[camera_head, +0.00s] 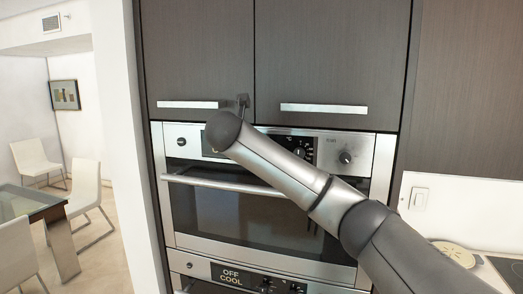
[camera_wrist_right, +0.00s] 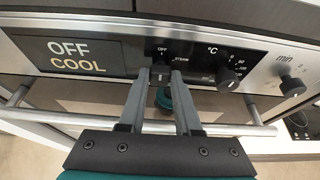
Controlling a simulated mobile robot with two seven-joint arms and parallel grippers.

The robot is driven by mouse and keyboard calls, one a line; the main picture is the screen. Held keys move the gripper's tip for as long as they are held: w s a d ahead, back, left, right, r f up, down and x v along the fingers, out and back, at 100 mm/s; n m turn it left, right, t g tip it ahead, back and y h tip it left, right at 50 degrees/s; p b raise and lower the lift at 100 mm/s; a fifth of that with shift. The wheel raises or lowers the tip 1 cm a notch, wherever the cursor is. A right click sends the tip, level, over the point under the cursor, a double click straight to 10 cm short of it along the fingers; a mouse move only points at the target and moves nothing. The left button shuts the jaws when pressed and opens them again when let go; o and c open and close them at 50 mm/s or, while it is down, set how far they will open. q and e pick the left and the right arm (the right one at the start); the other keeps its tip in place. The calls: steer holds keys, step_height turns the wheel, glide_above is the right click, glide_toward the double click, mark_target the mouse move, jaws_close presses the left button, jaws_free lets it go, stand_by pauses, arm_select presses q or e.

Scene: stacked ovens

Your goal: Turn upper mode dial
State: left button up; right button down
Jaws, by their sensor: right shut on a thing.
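The upper oven (camera_head: 270,215) has a steel front with a dark control panel. In the right wrist view, my right gripper (camera_wrist_right: 161,76) is at the panel, with its two fingers on either side of the upper mode dial (camera_wrist_right: 161,74). The fingers are shut on this dark knob and hide part of it. The markings OFF and STEAM show around the dial. In the head view, my right arm crosses in front of the oven and hides the mode dial and the fingers. My left gripper is not in view.
Right of the mode dial are a temperature dial (camera_wrist_right: 228,79) and a minutes dial (camera_wrist_right: 291,87). The display (camera_wrist_right: 76,56) reads OFF COOL. The oven handle (camera_head: 235,185) runs below the panel. Cabinets with bar handles (camera_head: 324,108) are above, and the lower oven (camera_head: 255,281) is below.

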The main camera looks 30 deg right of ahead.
stand_by(0.4)
steer(key=c, duration=0.6)
jaws_free()
